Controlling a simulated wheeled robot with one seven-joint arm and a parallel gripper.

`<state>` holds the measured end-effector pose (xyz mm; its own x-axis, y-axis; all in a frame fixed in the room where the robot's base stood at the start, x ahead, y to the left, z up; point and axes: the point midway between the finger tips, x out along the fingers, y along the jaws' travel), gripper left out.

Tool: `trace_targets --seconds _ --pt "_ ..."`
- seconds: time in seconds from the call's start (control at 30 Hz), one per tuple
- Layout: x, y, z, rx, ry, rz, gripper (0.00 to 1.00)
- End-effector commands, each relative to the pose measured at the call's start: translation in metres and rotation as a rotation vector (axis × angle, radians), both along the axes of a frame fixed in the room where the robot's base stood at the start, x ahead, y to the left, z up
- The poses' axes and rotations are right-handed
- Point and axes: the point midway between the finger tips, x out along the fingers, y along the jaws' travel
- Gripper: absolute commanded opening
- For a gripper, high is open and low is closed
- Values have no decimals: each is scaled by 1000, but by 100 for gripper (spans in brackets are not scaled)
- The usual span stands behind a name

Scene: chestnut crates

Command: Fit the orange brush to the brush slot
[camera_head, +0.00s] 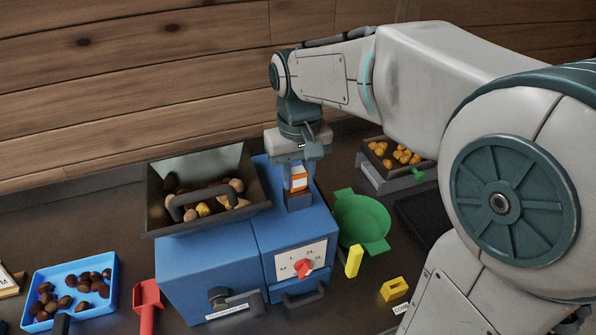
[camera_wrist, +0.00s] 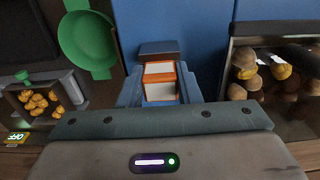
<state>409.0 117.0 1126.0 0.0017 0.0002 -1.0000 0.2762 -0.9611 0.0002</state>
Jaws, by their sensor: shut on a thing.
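The orange brush (camera_head: 298,180), orange with white faces, is upright between the fingers of my gripper (camera_head: 296,170), above the top of the blue machine (camera_head: 320,225). In the wrist view the brush (camera_wrist: 160,72) sits between the two fingers of my gripper (camera_wrist: 160,92), which is shut on it. A dark block (camera_head: 298,200) is directly below the brush on the machine's top; it also shows in the wrist view (camera_wrist: 158,47). I cannot tell whether this block is the brush slot or part of the brush, or whether the brush is seated. The fingers hide part of the brush.
A grey hopper (camera_head: 160,215) of chestnuts is left of my gripper. A green bowl (camera_head: 362,220) is to the right, with a crate of orange pieces (camera_head: 372,178) behind it. A blue tray (camera_head: 113,290) and red scoop (camera_head: 148,300) lie front left. A yellow piece (camera_head: 354,262) stands front right.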

Motion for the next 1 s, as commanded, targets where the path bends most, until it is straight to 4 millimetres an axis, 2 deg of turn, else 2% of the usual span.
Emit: trace_targets --seconds 0.03,0.23,0.73,0.77,0.83,1.0 --pt "0 0 -8 0 0 0 7" --pt "0 -1 -17 0 0 -1 7" --pt "0 -1 -27 0 0 -1 7" --pt "0 -1 -27 0 0 -1 36" --pt "0 -1 -27 0 0 -1 56" --pt "0 -1 -27 0 0 -1 56"
